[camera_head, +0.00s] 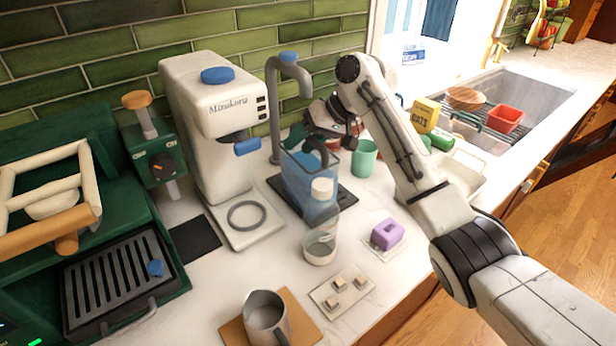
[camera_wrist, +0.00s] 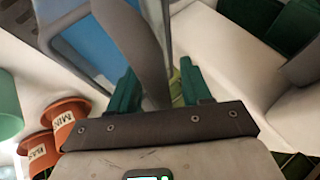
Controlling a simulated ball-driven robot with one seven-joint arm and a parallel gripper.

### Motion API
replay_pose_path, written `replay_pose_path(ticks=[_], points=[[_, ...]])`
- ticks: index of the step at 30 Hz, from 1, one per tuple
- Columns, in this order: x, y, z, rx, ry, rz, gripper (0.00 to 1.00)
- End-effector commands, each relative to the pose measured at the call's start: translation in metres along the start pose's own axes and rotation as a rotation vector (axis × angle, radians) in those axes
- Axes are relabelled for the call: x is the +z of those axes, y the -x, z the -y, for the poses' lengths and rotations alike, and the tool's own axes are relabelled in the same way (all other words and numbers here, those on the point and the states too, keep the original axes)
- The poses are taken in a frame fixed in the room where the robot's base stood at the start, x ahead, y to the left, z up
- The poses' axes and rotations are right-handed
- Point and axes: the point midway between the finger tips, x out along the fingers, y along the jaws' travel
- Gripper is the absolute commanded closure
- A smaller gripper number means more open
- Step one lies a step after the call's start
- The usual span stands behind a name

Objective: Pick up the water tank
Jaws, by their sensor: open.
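The water tank (camera_head: 310,182) is a clear box with blue water. It stands on a dark base under the grey curved tap in the head view. Its blue side also shows at the upper left of the wrist view (camera_wrist: 88,42). My gripper (camera_head: 306,138) is at the tank's top rear, close to its rim. In the wrist view, my gripper's green fingers (camera_wrist: 160,88) are open. A grey bar (camera_wrist: 132,40), perhaps the tank's handle or the tap, runs between them. I cannot tell whether either finger touches it.
The grey tap (camera_head: 273,100) rises just behind the tank. The white coffee machine (camera_head: 205,130) stands to its left. A teal cup (camera_head: 363,158) is close on the right, and a glass bottle (camera_head: 320,245) stands in front. Terracotta pots (camera_wrist: 66,115) are near my gripper.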

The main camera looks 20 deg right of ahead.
Motion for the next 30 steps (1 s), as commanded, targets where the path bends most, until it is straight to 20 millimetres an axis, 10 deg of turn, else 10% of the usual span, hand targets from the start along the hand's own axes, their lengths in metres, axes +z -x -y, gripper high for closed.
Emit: replay_pose_path(ticks=[6, 21, 30], points=[[0.0000, -0.0005, -0.0002, 0.000, 0.000, -0.001, 0.53], [-0.0001, -0.0001, -0.0002, 0.000, -0.001, -0.001, 1.00], [-0.0002, 0.0000, -0.0003, 0.000, 0.000, -0.001, 1.00]])
